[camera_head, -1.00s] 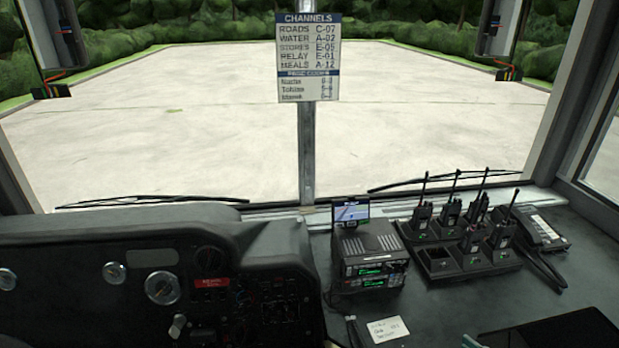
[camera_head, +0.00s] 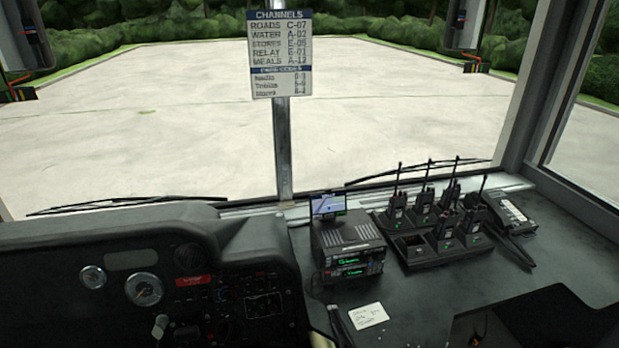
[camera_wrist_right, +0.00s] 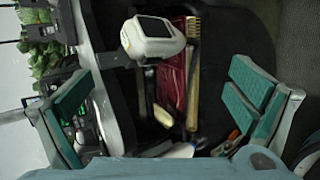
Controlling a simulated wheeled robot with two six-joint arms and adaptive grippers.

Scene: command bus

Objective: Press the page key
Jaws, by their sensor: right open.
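A stacked radio unit (camera_head: 347,250) with green lit displays stands on the dash counter in the head view, a small screen (camera_head: 328,205) on top. A black desk handset unit with a keypad (camera_head: 512,211) stands at the counter's right end. The page key cannot be made out on any of them. My right gripper (camera_wrist_right: 160,75) shows in the right wrist view with its teal-padded fingers wide apart and nothing between the pads. It is not clearly seen in the head view, so its distance from the radios cannot be told. My left gripper is not in view.
Several handheld radios stand in a charger (camera_head: 437,250) right of the radio unit. A white note (camera_head: 368,315) lies in front. A channel sign (camera_head: 281,54) hangs on the window post. The instrument panel (camera_head: 150,280) is at left. A wooden-handled brush (camera_wrist_right: 193,75) shows in the wrist view.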

